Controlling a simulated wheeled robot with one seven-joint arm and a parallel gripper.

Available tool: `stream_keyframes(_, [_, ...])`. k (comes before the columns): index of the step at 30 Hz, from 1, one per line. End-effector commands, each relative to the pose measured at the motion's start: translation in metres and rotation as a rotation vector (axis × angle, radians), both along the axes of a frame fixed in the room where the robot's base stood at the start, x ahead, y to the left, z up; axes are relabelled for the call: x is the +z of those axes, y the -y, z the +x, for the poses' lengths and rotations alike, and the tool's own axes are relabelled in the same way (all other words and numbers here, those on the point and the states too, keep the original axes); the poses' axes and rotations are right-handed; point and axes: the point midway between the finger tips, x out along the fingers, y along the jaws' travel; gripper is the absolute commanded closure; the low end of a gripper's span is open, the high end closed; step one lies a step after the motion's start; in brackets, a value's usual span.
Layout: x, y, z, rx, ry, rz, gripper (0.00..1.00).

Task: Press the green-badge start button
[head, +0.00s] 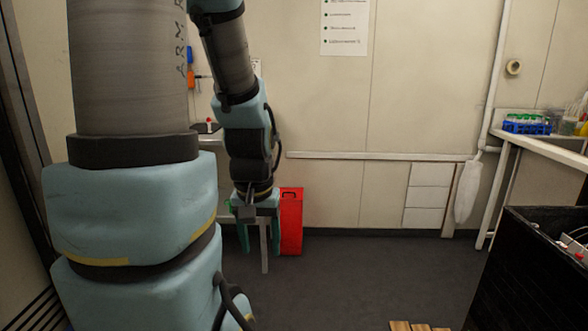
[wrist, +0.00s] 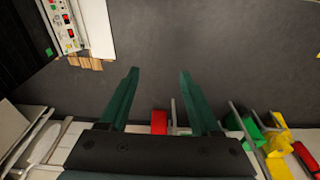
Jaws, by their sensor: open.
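My gripper (head: 259,246) hangs fingers-down in the head view, left of centre, in front of a red case by the back wall. In the wrist view my gripper (wrist: 159,74) is open, with nothing between its two teal fingers. A light control panel (wrist: 62,22) with small red and green parts shows at the top left of the wrist view, well apart from the fingers. In the head view, part of a panel with red parts (head: 578,256) shows at the right edge. The marks are too small to tell which button has the green badge.
A black-sided unit (head: 520,270) stands at the lower right. A bench (head: 545,147) with a blue rack of green-capped tubes (head: 527,124) is at the right. The red case (head: 291,222) stands by the back wall. Wooden slats (head: 415,326) lie at the bottom. The middle floor is clear.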

Motion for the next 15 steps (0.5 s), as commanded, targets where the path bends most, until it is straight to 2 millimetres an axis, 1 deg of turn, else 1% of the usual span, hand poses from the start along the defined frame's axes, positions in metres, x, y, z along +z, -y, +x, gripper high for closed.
stream_keyframes(1, [0.0000, 0.0000, 0.0000, 0.000, 0.000, 0.000, 0.43])
stream_keyframes(2, [0.0001, 0.0000, 0.0000, 0.000, 0.000, 0.000, 0.46])
stream_keyframes(15, [0.0001, 0.0000, 0.0000, 0.000, 0.000, 0.000, 0.96])
